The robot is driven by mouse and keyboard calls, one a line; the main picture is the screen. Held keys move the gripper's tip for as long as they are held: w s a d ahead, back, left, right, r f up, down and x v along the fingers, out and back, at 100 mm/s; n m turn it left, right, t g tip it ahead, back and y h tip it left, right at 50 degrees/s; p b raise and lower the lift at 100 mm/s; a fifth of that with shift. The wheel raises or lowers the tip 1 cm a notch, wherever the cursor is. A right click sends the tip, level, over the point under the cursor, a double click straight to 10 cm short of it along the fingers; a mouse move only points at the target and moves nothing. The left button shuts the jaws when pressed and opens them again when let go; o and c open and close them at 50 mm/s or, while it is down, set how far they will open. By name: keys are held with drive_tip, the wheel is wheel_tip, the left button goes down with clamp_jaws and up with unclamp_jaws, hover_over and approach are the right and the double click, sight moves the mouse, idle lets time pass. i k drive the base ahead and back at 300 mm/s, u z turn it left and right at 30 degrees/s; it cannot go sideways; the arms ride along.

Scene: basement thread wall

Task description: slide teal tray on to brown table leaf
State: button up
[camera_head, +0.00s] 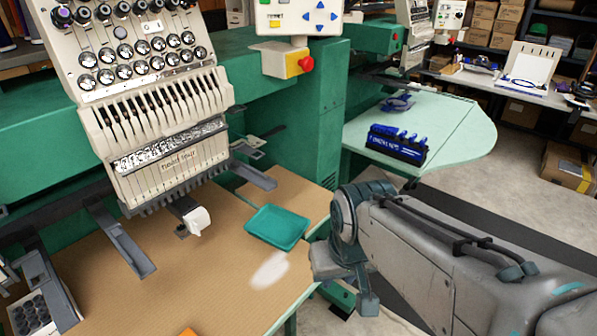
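The teal tray (277,227) is a shallow rectangular dish, empty as far as I can see. It lies flat on the brown tabletop (180,285), near its right edge, in front of the embroidery machine. A brown surface, perhaps the leaf (290,190), also shows behind the tray; I cannot clearly tell where the leaf begins. My gripper (342,275) is just right of the tray, at the brown top's right edge, and looks apart from the tray. Its fingers are seen from behind and partly hidden by my wrist, so their opening is unclear.
The embroidery machine head (165,130) overhangs the brown top at the left, with metal arms (120,240) reaching over it. A white cup-like part (197,220) stands left of the tray. A pale green table (450,130) carries a dark blue box (397,147). An orange item (188,332) shows at the bottom edge.

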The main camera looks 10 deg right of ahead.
sight(280, 228)
drive_tip(key=k, duration=1.35)
drive_tip(key=z, duration=0.65)
drive_tip(key=i, duration=1.35)
drive_tip(key=u, duration=0.75)
drive_tip(key=i, duration=0.6)
drive_tip(key=u, duration=0.55)
